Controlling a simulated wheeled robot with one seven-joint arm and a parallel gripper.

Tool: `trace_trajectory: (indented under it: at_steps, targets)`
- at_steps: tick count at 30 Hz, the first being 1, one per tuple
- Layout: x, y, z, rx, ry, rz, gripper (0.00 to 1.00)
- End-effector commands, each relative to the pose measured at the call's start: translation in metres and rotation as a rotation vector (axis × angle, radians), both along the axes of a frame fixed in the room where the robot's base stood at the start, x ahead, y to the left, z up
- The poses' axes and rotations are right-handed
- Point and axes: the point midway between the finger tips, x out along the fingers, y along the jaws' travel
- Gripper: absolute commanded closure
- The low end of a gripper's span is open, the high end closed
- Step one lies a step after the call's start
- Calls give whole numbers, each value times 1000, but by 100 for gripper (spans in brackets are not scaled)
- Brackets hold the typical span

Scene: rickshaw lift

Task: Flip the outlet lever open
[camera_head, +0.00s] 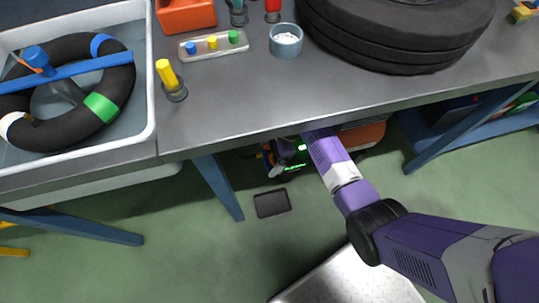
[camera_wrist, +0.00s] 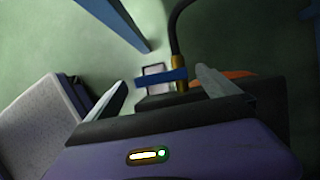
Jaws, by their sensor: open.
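The outlet lever is a short blue bar (camera_wrist: 160,79) in the wrist view, lying nearly level across the picture. It sits at a brass fitting (camera_wrist: 180,66) with a dark hose rising from it. My gripper (camera_wrist: 161,77) is open, with one pale finger on each side of the lever. The lever appears between the fingertips; I cannot tell whether either finger touches it. In the head view my arm reaches under the table edge, and the fingertips and lever are hard to make out there.
The grey table (camera_head: 240,105) overhangs my arm. A blue table leg (camera_head: 218,187) stands left of the arm. A dark flat plate (camera_head: 272,203) lies on the floor. An orange-and-black object (camera_head: 362,136) is under the table. On top are a tyre (camera_head: 395,35) and a water basin (camera_head: 148,100).

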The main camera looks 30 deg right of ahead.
Motion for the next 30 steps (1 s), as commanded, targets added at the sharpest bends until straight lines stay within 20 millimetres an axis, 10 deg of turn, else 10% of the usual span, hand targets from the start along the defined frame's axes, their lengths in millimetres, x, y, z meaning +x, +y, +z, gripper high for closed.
trace_trajectory:
  at_steps: [4,18,30]
  targets:
    - [0,0,0,0,0,1,1]
    - [0,0,1,0,0,1,93]
    - [0,4,5,1,0,-71,96]
